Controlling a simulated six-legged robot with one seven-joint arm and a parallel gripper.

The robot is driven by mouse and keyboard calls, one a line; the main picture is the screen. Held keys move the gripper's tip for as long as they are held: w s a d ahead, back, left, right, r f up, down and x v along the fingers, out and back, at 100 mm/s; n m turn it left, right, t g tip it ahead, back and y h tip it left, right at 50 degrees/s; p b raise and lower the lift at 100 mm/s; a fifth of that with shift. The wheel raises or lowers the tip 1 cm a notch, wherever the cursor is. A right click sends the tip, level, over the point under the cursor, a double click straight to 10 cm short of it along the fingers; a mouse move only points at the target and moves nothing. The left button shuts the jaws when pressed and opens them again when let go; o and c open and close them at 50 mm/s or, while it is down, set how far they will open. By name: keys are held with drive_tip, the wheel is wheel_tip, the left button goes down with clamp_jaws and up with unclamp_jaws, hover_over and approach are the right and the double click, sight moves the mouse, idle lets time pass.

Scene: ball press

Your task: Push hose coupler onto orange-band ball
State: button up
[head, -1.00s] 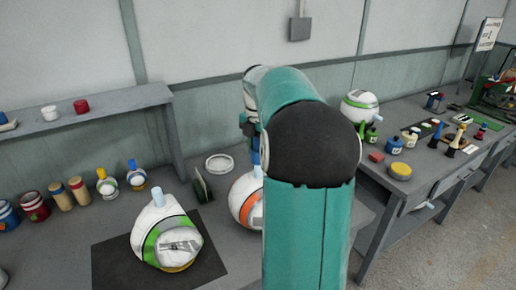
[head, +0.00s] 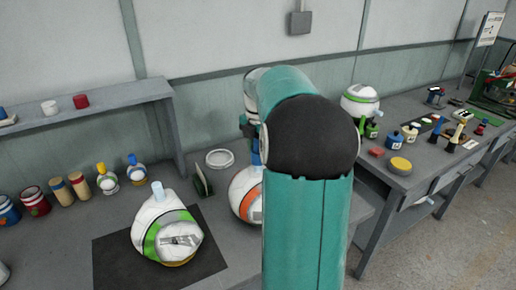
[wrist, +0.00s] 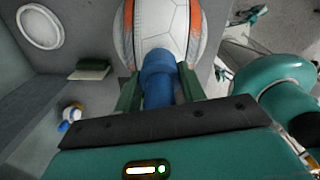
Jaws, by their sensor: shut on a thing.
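The orange-band ball (head: 243,192) sits on the bench, white with orange and grey bands, partly hidden behind my teal arm. It also fills the top middle of the wrist view (wrist: 165,22). The blue hose coupler (wrist: 158,82) is between the green fingers of my gripper (wrist: 158,92), which is shut on it. The coupler's far end meets the ball in the wrist view; how deeply it is seated cannot be told. In the head view the coupler (head: 256,152) stands above the ball's top, and my gripper is mostly hidden by the arm.
A green-band ball (head: 166,230) with a light blue stub sits on a dark mat (head: 112,262) at front left. A white ring (head: 219,159) and a small green-and-white item (head: 202,181) lie left of the orange-band ball. Another green-band ball (head: 360,99) stands on the right bench.

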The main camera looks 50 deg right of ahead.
drive_tip(key=shift+f, duration=0.85)
drive_tip(key=o, duration=1.2)
drive_tip(key=shift+c, duration=0.2)
wheel_tip(320, 180, up, 13)
drive_tip(key=shift+r, duration=0.45)
